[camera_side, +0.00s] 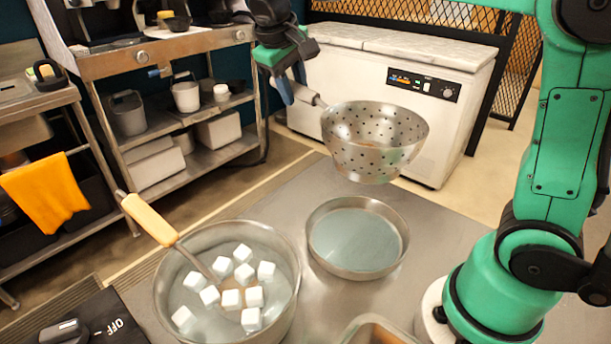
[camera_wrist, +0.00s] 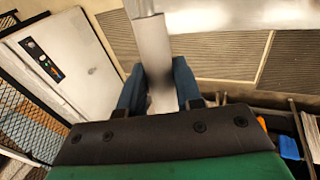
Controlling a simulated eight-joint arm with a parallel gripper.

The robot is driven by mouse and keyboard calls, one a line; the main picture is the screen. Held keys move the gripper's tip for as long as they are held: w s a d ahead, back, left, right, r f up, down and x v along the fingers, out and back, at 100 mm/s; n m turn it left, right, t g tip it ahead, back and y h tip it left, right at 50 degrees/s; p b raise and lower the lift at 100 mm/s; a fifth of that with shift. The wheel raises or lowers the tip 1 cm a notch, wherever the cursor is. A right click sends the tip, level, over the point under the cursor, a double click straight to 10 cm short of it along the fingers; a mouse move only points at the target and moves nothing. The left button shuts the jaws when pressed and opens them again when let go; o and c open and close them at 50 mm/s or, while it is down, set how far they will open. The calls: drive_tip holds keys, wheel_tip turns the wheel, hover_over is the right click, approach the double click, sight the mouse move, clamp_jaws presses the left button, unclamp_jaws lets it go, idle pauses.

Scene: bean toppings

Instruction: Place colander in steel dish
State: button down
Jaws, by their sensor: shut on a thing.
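The colander (camera_side: 375,145) is a steel bowl with holes. It hangs in the air in the side view, above and slightly right of the steel dish. My gripper (camera_side: 298,92) is shut on the colander's handle (camera_side: 320,101), left of the bowl. In the wrist view the handle (camera_wrist: 153,55) runs up between the two blue fingers of my gripper (camera_wrist: 160,92). The colander's bowl is only partly visible at the top of that view. The steel dish (camera_side: 402,262) is round and shallow, stands on the metal table and looks empty of solid objects.
A steel pot (camera_side: 161,312) with several white cubes and a tan-handled utensil (camera_side: 150,219) stands left of the dish. Part of another metal container (camera_side: 375,326) shows at the bottom edge. A black control box (camera_side: 90,325) is at lower left. Table behind the dish is clear.

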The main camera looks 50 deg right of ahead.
wheel_tip(320, 180, down, 16)
idle(0.5)
drive_tip(key=c, duration=0.6)
unclamp_jaws()
drive_tip(key=shift+f, duration=0.1)
drive_tip(key=w+v, duration=0.1)
drive_tip(key=v, duration=1)
drive_tip(key=s+f+t+y, duration=0.2)
drive_tip(key=s+t+y, duration=0.2)
drive_tip(key=s, duration=0.6)
drive_tip(key=shift+a+f+t+y, duration=0.2)
drive_tip(key=shift+f+t+y, duration=0.15)
drive_tip(key=shift+t, duration=0.85)
drive_tip(key=shift+s, duration=0.15)
